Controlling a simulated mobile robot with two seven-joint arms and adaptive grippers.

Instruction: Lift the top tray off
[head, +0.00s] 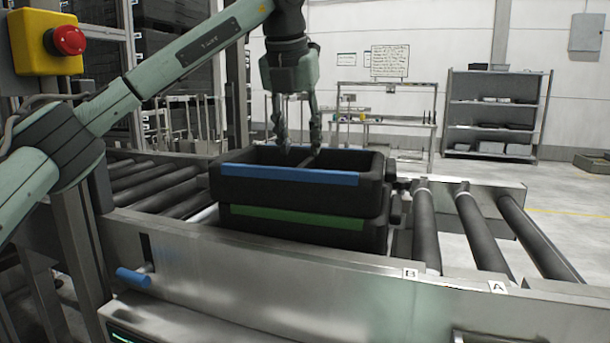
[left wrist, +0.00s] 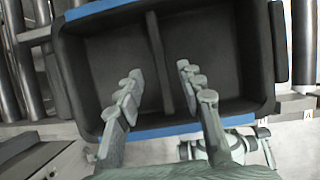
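The top tray (head: 290,174) is black with a blue front strip and a middle divider. It is stacked on a second black tray with a green strip (head: 290,219), on the roller conveyor. My left gripper (head: 298,146) points down over the top tray, fingers apart. In the left wrist view the top tray (left wrist: 105,58) fills the upper middle. There the divider (left wrist: 158,62) appears between the open fingertips of my left gripper (left wrist: 157,74). I cannot tell whether the fingers touch it. My right gripper is not seen.
A steel side rail (head: 270,262) runs along the conveyor in front of the trays. Bare rollers (head: 480,232) lie to the right and more rollers (head: 150,185) to the left. A blue handle (head: 133,277) sticks out at the front left. A red emergency button (head: 68,39) is at the upper left.

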